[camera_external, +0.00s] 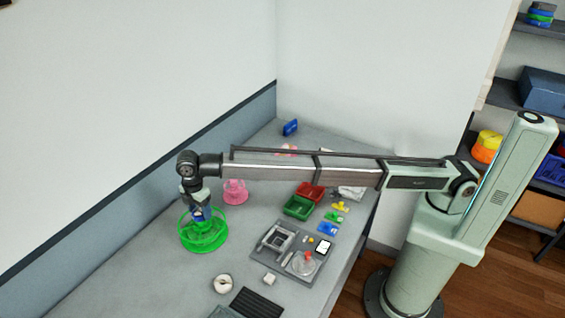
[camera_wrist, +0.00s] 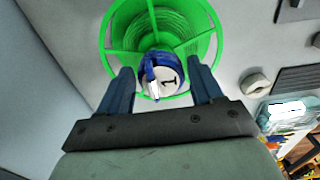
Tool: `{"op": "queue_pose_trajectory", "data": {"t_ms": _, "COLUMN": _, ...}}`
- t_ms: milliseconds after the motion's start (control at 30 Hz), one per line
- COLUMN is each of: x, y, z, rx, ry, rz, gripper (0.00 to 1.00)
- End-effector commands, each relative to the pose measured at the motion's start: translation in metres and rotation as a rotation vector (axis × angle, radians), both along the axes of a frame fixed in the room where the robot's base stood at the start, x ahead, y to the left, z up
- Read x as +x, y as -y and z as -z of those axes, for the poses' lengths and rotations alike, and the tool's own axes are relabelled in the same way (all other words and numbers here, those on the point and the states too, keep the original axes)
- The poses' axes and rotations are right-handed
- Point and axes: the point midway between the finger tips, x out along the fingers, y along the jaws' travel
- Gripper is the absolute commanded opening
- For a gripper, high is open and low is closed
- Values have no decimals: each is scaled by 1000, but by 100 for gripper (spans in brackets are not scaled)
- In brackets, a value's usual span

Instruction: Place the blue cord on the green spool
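The green spool (camera_external: 203,243) is a large open wheel with spokes and stands on the table under my gripper. In the wrist view the green spool (camera_wrist: 113,45) fills the upper middle, with green strands wound inside it. The blue cord (camera_wrist: 150,59) appears as a small blue coil around a white face with a dark mark, in front of the spool's near rim. My gripper (camera_wrist: 160,69) has its two blue fingers apart, one on each side of the coil, with visible gaps. Whether the coil rests on the spool or sits above it, I cannot tell.
A pink spool (camera_external: 235,191) stands behind the green one. Red (camera_external: 311,191) and green (camera_external: 297,207) bins, a grey tray (camera_external: 270,262) with small parts, a white roll (camera_external: 222,284) and a dark ribbed mat (camera_external: 256,303) lie to the right. The wall is close on the left.

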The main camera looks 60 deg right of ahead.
Motion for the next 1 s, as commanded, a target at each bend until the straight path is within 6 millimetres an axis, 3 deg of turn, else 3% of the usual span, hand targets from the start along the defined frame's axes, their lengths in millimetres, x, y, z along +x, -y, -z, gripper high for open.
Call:
{"op": "queue_pose_trajectory", "data": {"t_ms": 167, "x": 0, "y": 0, "z": 0, "rx": 0, "ry": 0, "rz": 0, "gripper": 82}}
{"op": "queue_pose_trajectory", "data": {"t_ms": 533, "x": 0, "y": 0, "z": -9, "rx": 0, "ry": 0, "rz": 0, "gripper": 82}}
{"op": "queue_pose_trajectory", "data": {"t_ms": 1000, "x": 1, "y": -1, "z": -89, "rx": 1, "ry": 1, "rz": 0, "gripper": 82}}
